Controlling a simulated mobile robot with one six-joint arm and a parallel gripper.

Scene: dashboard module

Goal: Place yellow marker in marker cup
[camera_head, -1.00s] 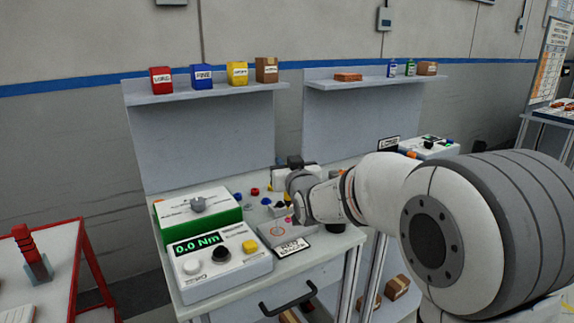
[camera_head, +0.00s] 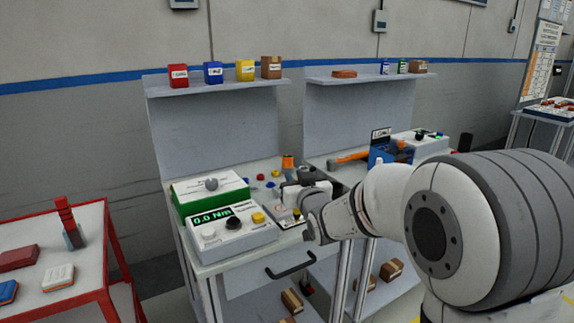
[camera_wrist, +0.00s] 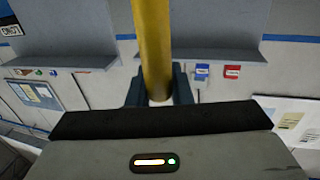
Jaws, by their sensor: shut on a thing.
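The yellow marker (camera_wrist: 153,45) stands out from my gripper (camera_wrist: 158,90) in the wrist view and runs up past the top edge. The dark fingers are shut on its lower end, where a pale tip shows. In the head view my gripper (camera_head: 288,196) is over the front right of the workbench, partly hidden by my wrist; the marker cannot be made out there. I cannot identify the marker cup for sure in either view. An orange upright object (camera_head: 288,162) stands behind my gripper.
A torque tester (camera_head: 222,232) with a "0.0 Nm" display and a green-and-white box (camera_head: 210,195) fill the bench's left side. Small coloured knobs lie behind my gripper. A blue bin (camera_head: 380,156) and an orange tool (camera_head: 348,159) are on the right bench. A red-framed table (camera_head: 85,235) stands left.

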